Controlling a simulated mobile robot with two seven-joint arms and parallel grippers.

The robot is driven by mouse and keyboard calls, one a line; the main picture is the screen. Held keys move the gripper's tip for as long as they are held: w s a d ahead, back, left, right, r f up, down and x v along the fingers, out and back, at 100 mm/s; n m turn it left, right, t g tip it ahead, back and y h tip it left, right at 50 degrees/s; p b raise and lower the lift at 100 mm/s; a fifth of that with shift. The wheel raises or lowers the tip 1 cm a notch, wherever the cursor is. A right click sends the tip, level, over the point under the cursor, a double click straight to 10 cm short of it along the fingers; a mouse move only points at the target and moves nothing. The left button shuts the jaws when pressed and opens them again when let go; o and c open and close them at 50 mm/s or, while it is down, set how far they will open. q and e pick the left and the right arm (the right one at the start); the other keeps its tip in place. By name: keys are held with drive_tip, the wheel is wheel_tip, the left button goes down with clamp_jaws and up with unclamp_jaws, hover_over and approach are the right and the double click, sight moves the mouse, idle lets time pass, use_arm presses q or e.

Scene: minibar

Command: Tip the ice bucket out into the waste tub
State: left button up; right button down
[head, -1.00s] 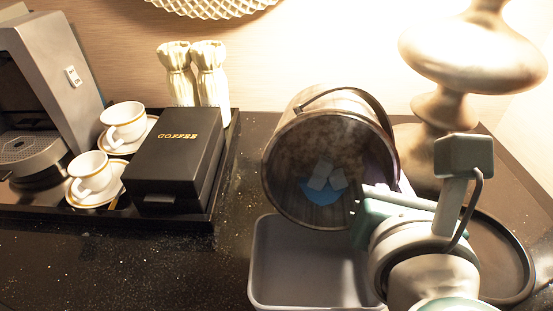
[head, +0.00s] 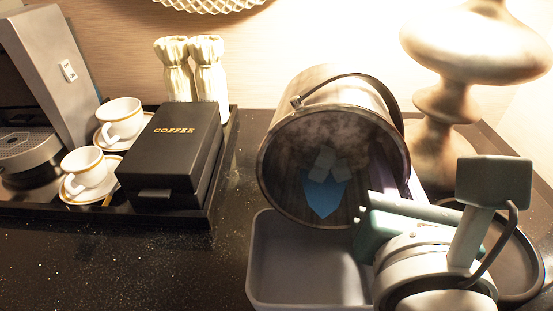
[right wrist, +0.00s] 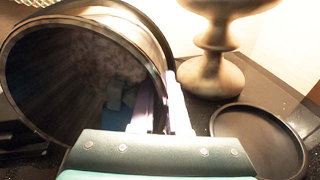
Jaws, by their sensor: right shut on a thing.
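The ice bucket (head: 335,82), dark metal with a hoop handle, is held tilted on its side, its mouth facing the camera and slightly down. It is above the back part of the grey waste tub (head: 262,270). A few pale ice cubes (head: 326,166) and a blue patch (head: 324,197) show inside the bucket. My right gripper (head: 396,185) is shut on the bucket's wall at its right side; its pale fingers also show in the right wrist view (right wrist: 165,108). The tub's visible inside looks empty; its right part is hidden behind my arm. My left gripper is out of view.
A black tray (head: 200,222) at left holds a coffee box (head: 170,140), two cups on saucers and a coffee machine (head: 45,80). A lamp base (head: 445,130) stands close behind right. A round black tray (right wrist: 262,140) lies at right. The front-left counter is clear.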

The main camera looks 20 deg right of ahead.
drive_tip(key=shift+s+r+t, duration=0.15)
drive_tip(key=shift+r+t, duration=0.1)
drive_tip(key=shift+t, duration=0.05)
drive_tip(key=shift+s+a+r+t+h+b, duration=0.2)
drive_tip(key=shift+t+h+b, duration=0.1)
drive_tip(key=shift+t+b, duration=0.2)
idle(0.5)
drive_tip(key=shift+s+r+t, duration=0.15)
drive_tip(key=shift+s+t, duration=0.05)
drive_tip(key=shift+t, duration=0.2)
idle(0.3)
idle(0.4)
